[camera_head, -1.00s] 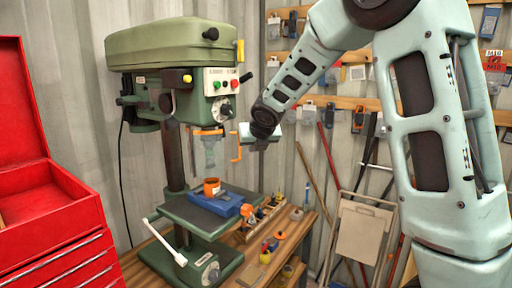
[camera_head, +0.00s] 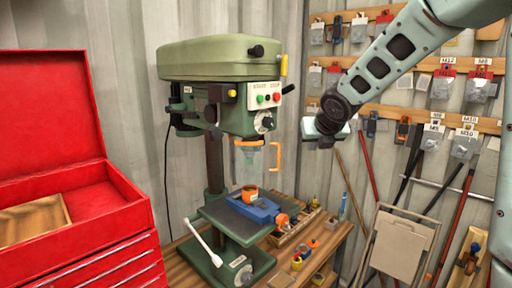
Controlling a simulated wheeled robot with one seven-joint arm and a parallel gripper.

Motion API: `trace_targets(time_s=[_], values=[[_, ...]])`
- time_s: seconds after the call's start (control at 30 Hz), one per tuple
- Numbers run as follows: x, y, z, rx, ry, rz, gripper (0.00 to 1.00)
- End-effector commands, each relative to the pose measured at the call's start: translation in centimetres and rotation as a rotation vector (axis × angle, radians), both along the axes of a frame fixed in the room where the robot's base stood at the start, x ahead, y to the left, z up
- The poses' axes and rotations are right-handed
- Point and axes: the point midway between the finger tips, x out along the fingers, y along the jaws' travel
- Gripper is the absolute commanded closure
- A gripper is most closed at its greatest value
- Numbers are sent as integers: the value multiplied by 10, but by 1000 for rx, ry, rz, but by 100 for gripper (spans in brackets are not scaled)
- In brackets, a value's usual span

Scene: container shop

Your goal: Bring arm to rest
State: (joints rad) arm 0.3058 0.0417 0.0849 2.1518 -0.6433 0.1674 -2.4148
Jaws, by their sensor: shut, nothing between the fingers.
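My arm comes in from the upper right. My gripper (camera_head: 324,141) hangs at its end, in front of the wall just right of the drill press. The gripper is small here and points down and left, with nothing held in it. The green drill press (camera_head: 220,62) stands on a wooden bench, apart from the gripper. Its blue vise (camera_head: 252,208) sits on the press table with an orange ring-like piece (camera_head: 249,191) on it.
An open red toolbox (camera_head: 78,226) stands at the left. The wooden bench (camera_head: 336,236) carries several small items beside the press. Hanging packets and tools line the back wall, and a folded beige chair (camera_head: 403,243) leans at the right.

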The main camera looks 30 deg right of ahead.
Motion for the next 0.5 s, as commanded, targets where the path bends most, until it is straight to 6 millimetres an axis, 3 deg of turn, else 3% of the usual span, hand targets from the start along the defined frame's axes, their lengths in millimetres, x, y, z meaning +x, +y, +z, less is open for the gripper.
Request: trace_targets(time_s=[0.17,0.27,0.37,0.5], values=[[-1,3,-3,10,0,-5,100],[-3,20,-16,80,-1,-44,100],[-13,57,-43,233,8,-141,100],[-41,124,-92,514,50,-369,100]])
